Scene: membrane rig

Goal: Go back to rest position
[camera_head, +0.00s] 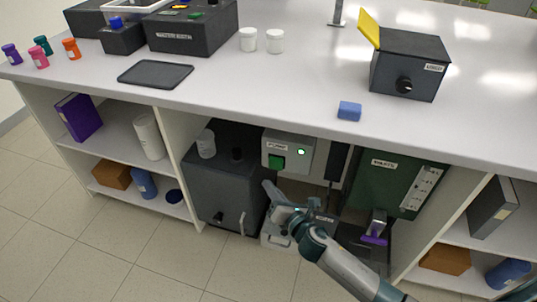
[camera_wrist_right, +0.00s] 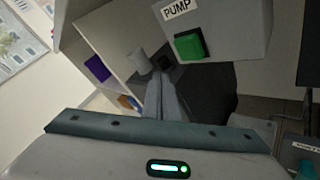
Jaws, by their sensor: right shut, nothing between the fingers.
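My right gripper (camera_head: 267,187) is in front of the open bay under the bench, its arm coming in from the lower right. Its fingers (camera_wrist_right: 160,98) are closed together with nothing between them. The pump box (camera_head: 308,158) is just above and beyond the gripper, with a green switch (camera_head: 277,162) and a lit green lamp (camera_head: 301,152). In the right wrist view the green switch (camera_wrist_right: 190,45) is above and to the right of the fingers, apart from them. My left gripper is not seen.
A dark cabinet (camera_head: 222,183) stands left of the gripper. A green waste unit (camera_head: 385,185) is to the right, with a purple-tipped part (camera_head: 374,239) below. The white bench top (camera_head: 290,80) overhangs the bay. The tiled floor (camera_head: 130,245) in front is clear at left.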

